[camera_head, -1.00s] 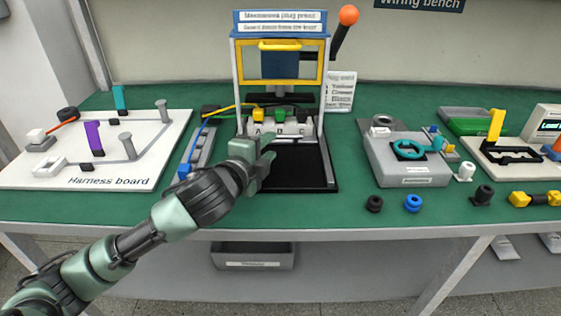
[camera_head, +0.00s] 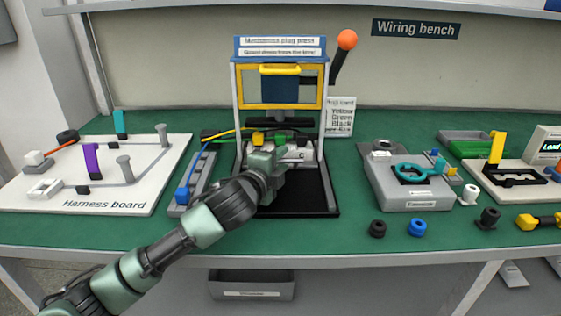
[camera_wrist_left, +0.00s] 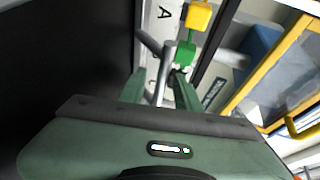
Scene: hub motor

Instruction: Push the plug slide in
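The white plug slide (camera_head: 304,154) sits at the foot of the press (camera_head: 237,110), behind the black base plate (camera_head: 312,190). A yellow plug (camera_head: 258,137) is on it. In the left wrist view the yellow plug (camera_wrist_left: 200,15) and a green plug (camera_wrist_left: 185,53) show beside the letter A on the white strip (camera_wrist_left: 158,28). My left gripper (camera_head: 282,155) is in front of the slide and hides part of it. In the left wrist view its fingers (camera_wrist_left: 162,82) stand apart with a grey bar (camera_wrist_left: 164,68) between them; contact is unclear. My right gripper is out of view.
The press has a yellow-framed guard (camera_head: 280,71) above the slide and an orange-knobbed lever (camera_head: 347,40). The harness board (camera_head: 130,195) lies left, a grey fixture (camera_head: 412,193) right. Black and blue rings (camera_head: 417,228) lie near the front edge.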

